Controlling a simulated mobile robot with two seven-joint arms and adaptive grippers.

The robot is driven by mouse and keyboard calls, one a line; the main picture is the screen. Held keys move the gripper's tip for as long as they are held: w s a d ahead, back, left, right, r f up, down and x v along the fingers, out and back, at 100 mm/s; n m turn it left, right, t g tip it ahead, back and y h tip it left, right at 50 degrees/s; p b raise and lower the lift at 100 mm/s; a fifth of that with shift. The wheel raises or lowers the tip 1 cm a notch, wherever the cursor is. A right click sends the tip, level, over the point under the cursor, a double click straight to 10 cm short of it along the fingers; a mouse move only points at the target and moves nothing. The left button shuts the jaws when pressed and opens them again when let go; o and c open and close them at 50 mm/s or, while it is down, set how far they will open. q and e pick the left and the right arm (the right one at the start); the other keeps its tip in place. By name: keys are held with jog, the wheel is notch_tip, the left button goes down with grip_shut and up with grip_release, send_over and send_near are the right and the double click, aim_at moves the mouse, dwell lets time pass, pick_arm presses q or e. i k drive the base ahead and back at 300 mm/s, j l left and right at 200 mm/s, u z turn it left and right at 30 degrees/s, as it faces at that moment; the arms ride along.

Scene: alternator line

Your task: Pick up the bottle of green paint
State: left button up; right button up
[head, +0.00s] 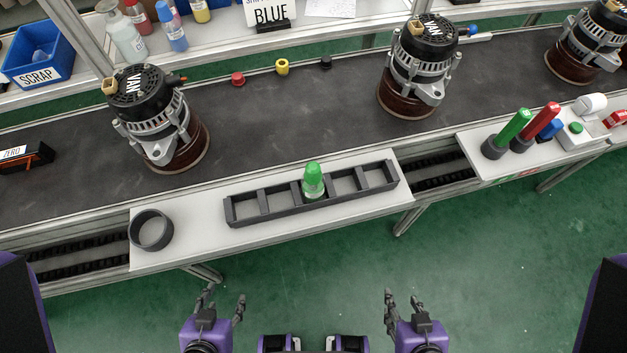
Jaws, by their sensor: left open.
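The bottle of green paint (313,184) has a bright green cap and stands upright in the middle compartment of a dark rack (275,215) on the white shelf in front of the conveyor. The rack's other compartments are empty. My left gripper (225,296) is open and empty, low in the view, in front of the shelf and left of the bottle. My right gripper (392,295) is low and right of the bottle, with nothing seen in it; its finger gap is unclear. Both grippers are well apart from the bottle.
A dark ring holder (151,231) stands left of the rack. Alternators (157,120) sit on the conveyor (290,110) behind. Green (512,128) and red (541,122) markers stand on the right shelf. Other paint bottles (171,27) are at the back. Space before the rack is clear.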

aim_at(311, 193)
jog(key=k+l+z, duration=0.15)
jog(key=l+z, duration=0.15)
jog(key=l, duration=0.35)
jog(key=l+z, duration=0.25)
jog(key=l, duration=0.4)
jog(key=k, duration=0.05)
